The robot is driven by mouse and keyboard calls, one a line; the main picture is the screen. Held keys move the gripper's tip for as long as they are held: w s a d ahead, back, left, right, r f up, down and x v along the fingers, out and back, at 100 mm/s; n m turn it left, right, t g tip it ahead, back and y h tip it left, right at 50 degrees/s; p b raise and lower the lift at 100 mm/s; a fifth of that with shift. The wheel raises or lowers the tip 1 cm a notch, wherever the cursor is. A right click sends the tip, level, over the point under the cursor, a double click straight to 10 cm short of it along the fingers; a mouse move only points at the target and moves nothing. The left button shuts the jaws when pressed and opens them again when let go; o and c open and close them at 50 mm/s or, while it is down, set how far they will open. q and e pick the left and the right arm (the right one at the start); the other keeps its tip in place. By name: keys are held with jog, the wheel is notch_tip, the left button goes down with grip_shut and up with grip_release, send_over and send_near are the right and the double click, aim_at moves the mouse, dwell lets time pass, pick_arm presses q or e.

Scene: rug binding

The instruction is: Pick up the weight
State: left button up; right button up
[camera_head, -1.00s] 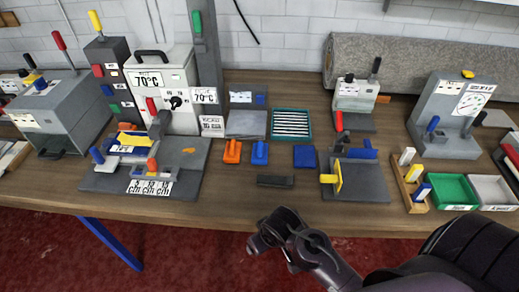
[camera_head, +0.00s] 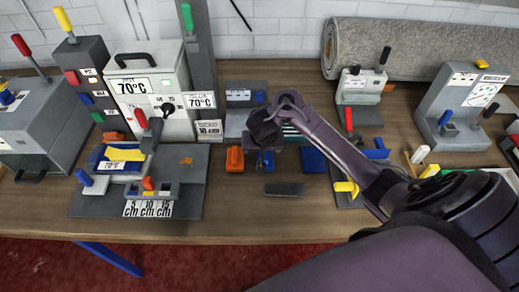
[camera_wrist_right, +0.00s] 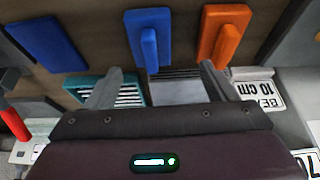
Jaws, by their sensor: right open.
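Nothing in view is labelled as a weight, so I cannot tell which thing it is. Candidates are a blue block with an upright handle (camera_wrist_right: 148,40), a similar orange block (camera_wrist_right: 222,36) and a dark grey bar (camera_head: 284,188). My right gripper (camera_wrist_right: 160,70) is open and empty, its fingers pointing toward the blue block, which lies between their lines and looks apart from them. In the head view the right gripper (camera_head: 264,150) hangs over the blue block and partly hides it; the orange block (camera_head: 235,159) is just left. My left gripper is not in view.
A flat blue pad (camera_head: 312,160) lies right of the gripper. A teal slotted tray (camera_wrist_right: 130,95) is partly behind it. The 70°C machine (camera_head: 150,90) and a clamp fixture (camera_head: 130,185) stand left. The front table strip is clear.

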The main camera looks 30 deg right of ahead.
aim_at(266, 154)
jog(key=shift+d+f, duration=0.25)
jog(key=shift+d, duration=0.05)
jog(key=b+x, duration=0.2)
jog(key=shift+s+d+f, duration=0.1)
jog(key=shift+d+f, duration=0.05)
jog(key=shift+f, duration=0.15)
jog(key=x, duration=0.1)
jog(key=b+x, duration=0.1)
jog(key=x, duration=0.1)
jog(key=shift+d+f, duration=0.3)
jog(key=shift+f, duration=0.3)
jog(key=c, duration=1.7)
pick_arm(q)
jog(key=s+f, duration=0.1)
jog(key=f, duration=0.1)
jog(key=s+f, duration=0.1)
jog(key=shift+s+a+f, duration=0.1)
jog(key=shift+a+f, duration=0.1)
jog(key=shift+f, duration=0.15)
pick_arm(e)
jog(key=shift+r, duration=0.15)
grip_shut()
